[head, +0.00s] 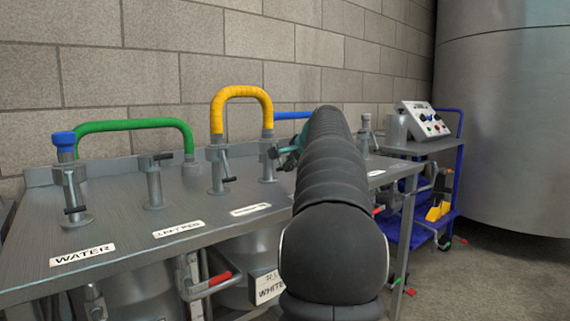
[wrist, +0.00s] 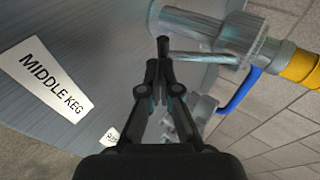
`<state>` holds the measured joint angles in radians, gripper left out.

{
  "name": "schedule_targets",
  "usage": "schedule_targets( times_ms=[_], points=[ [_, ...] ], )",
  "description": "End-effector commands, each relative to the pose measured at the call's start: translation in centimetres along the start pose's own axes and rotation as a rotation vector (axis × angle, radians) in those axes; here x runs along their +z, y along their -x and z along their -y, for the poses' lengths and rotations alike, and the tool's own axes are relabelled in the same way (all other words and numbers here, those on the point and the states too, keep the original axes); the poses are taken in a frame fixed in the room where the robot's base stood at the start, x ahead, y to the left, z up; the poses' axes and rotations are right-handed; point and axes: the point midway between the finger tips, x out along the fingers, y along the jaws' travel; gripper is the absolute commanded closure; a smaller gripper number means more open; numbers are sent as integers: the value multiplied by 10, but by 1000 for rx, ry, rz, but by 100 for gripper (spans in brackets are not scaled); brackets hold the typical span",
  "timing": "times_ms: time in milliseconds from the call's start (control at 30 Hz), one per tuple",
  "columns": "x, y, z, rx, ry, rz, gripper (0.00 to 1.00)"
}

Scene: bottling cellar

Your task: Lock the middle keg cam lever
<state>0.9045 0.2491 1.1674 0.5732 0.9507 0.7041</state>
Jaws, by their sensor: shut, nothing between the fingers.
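The middle keg's post (wrist: 235,38) is grey metal, with a yellow hose (wrist: 300,68) on its far end in the wrist view. Its cam lever (wrist: 200,57) is a thin rod sticking out sideways from the post, with a black tip. My gripper (wrist: 160,68) is shut and empty, its fingertips right at the lever's black tip; I cannot tell whether they touch. The MIDDLE KEG label (wrist: 45,75) lies on the bench to the left. In the head view the same post (head: 267,160) stands under the yellow hose (head: 240,92), and my arm hides most of the gripper.
A block wall stands behind. A blue cart (head: 447,204), a control box (head: 425,122) and a large tank (head: 505,130) are at right.

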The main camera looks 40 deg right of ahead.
Motion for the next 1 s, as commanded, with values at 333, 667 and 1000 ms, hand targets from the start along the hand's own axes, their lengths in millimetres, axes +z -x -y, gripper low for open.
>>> schedule_targets(
  times_ms=[333, 667, 1000],
  points=[
    [4, -6, -1, 0, 2, 3, 100],
    [4, -6, -1, 0, 3, 3, 100],
    [3, -1, 6, 0, 3, 3, 100]
  ],
)
